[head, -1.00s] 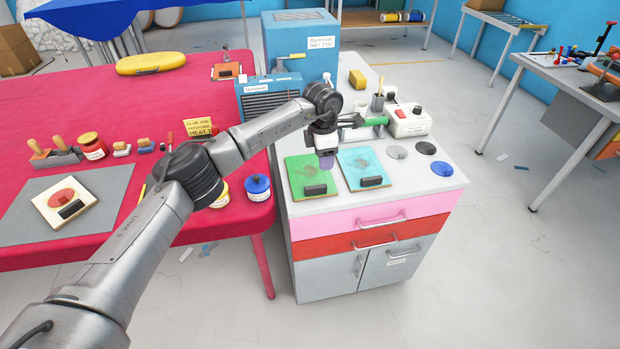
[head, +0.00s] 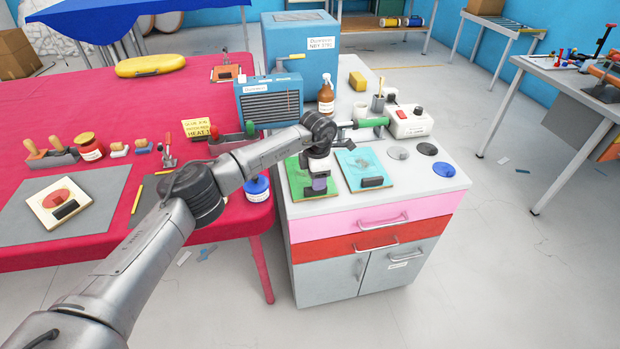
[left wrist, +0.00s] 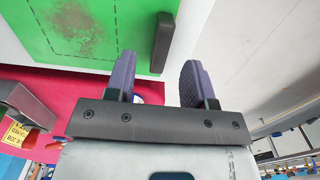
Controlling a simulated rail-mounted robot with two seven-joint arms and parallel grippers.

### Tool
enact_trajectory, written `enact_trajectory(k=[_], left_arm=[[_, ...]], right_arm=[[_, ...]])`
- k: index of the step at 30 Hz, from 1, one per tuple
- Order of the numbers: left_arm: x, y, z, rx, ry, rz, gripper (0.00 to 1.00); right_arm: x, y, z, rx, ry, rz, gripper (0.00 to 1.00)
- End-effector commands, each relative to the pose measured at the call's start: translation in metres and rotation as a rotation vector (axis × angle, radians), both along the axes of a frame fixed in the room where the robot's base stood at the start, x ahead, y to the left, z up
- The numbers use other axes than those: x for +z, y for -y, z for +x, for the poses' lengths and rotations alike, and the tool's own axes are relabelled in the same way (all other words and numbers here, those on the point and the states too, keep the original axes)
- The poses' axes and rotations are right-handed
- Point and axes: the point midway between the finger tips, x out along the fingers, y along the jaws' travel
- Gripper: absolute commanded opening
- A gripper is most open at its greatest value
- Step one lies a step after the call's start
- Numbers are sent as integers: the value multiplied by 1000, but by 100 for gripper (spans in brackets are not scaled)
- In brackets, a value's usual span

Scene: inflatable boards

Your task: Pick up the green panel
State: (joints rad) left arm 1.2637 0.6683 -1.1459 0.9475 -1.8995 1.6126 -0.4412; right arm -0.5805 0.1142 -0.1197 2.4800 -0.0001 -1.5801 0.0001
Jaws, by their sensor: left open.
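The green panel (head: 299,180) lies flat on the white top of the drawer cabinet, left of the light-blue panel (head: 351,160). My left gripper (head: 319,185) is over the front part of the green panel and largely hides its dark handle in the head view. In the left wrist view the green panel (left wrist: 70,30) and its black handle (left wrist: 163,42) show beyond the fingers. The purple fingers (left wrist: 160,82) are apart with nothing between them. The handle lies ahead of the gap, apart from both fingertips as far as I can tell. My right gripper is in neither view.
Grey and blue discs (head: 443,169) lie on the cabinet's right side. A white control box (head: 407,121), brown spray bottle (head: 326,97) and blue heater (head: 270,100) stand behind. The red table (head: 100,240) adjoins at left, with a blue-lidded jar (head: 257,188) near its corner.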

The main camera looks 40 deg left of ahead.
Motion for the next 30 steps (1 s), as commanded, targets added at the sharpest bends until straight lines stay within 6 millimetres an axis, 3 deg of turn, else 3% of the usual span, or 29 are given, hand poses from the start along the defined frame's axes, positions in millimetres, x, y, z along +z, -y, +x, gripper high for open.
enact_trajectory(k=[9,17,30], left_arm=[[-41,-1,-3,0,-1,0,49],[-42,-1,-3,0,0,0,48],[-42,-1,-3,0,0,0,6]], right_arm=[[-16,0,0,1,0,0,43],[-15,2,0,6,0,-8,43],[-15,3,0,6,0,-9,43]])
